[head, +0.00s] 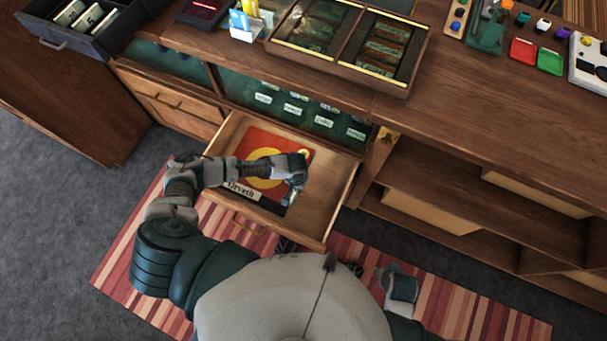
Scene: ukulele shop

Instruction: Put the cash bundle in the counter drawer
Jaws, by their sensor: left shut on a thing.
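The counter drawer (329,198) is pulled out in the middle of the head view. In it lies a flat red sheet or sleeve (255,141) with a yellow disc and a label with dark lettering. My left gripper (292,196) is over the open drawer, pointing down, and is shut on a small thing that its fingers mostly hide. I cannot make out for certain whether that is the cash bundle. My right gripper (381,273) is low at the right, beside my body, above the striped rug; its jaws are too small to read.
Open shelves (440,190) are right of the drawer. A striped rug (130,255) covers the floor in front.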

